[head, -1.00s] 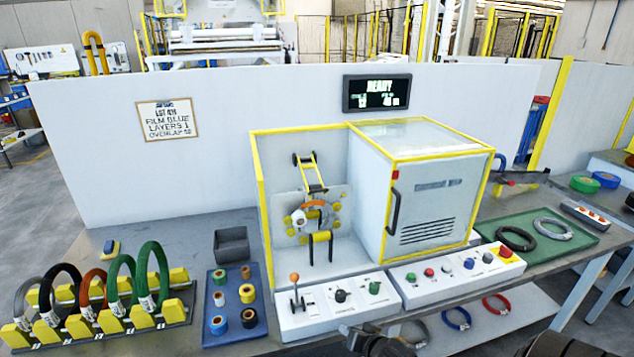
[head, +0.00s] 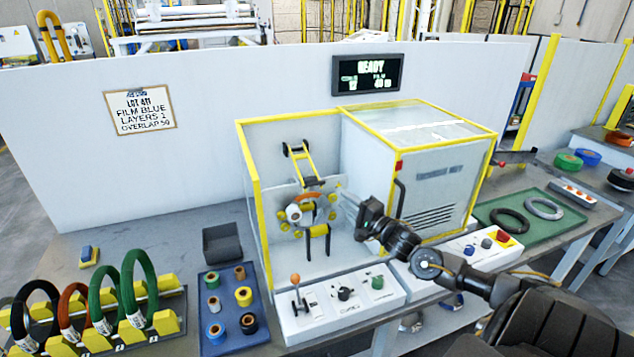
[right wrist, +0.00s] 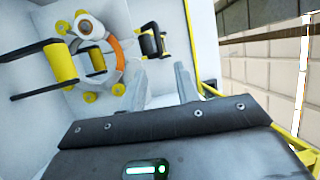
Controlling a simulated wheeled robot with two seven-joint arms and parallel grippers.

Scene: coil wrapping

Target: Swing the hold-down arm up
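The wrapping machine's open bay holds a ring-shaped head with an orange coil (head: 308,197) and yellow rollers. Above it stands a yellow-railed arm (head: 301,165) with black ends. Below it a black fork with a yellow roller (head: 317,231) points down. I cannot tell for sure which is the hold-down arm. In the right wrist view, the fork's roller (right wrist: 60,65) is at left and the railed arm's black end (right wrist: 152,42) is near the fingers. My right gripper (head: 350,207) is just right of the ring, apart from both arms; its fingers (right wrist: 162,82) are open and empty. My left gripper is out of view.
A white enclosure (head: 430,185) stands right of the bay. A control box with an orange-knobbed lever (head: 296,280) lies in front. A blue tray (head: 238,333) of tape rolls, a coil rack (head: 165,323) and a dark bin (head: 222,243) are at left. A green tray (head: 545,236) is at right.

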